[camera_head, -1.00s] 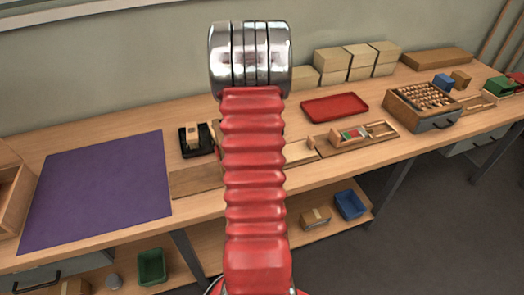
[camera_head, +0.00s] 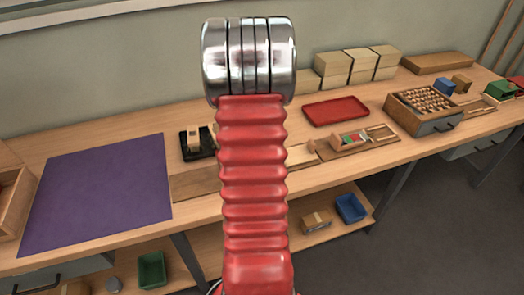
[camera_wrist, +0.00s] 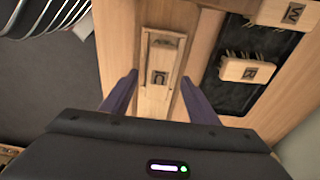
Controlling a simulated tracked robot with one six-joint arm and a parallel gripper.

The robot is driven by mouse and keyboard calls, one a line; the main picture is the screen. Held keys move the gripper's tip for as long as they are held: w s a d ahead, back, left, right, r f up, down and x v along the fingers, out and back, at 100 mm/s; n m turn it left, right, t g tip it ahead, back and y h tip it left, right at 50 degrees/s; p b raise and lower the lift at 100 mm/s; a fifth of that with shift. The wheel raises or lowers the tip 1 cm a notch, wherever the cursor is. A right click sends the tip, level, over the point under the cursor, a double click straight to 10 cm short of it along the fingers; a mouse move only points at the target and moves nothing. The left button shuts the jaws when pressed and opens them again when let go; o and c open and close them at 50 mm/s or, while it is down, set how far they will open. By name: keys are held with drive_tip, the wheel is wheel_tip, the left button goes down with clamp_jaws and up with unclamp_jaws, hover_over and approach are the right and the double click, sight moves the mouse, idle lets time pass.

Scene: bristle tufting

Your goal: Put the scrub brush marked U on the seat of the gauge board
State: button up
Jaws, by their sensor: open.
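A pale wooden block with a dark letter label (camera_wrist: 159,78), which reads as an upside-down U, lies in the narrow wooden gauge board (camera_wrist: 146,55) in the wrist view. My gripper (camera_wrist: 158,92) is open, with one dark finger on each side of the block. I cannot tell whether the fingers touch it. A pale crossbar (camera_wrist: 164,38) spans the board beyond the block. In the head view my red arm hides my gripper and the block; a pale end of a board (camera_head: 301,156) shows beside the arm.
A black tray (camera_head: 190,153) holds a brush marked R (camera_wrist: 247,70); another marked W (camera_wrist: 282,12) is at its far end. A purple mat (camera_head: 98,195) lies left. A red tray (camera_head: 336,110) and a peg box (camera_head: 402,112) stand right. The floor lies beyond the table's front edge.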

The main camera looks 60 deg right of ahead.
drive_tip(key=r, duration=0.6)
drive_tip(key=shift+w+a, duration=0.3)
drive_tip(key=shift+f, duration=0.1)
idle(0.3)
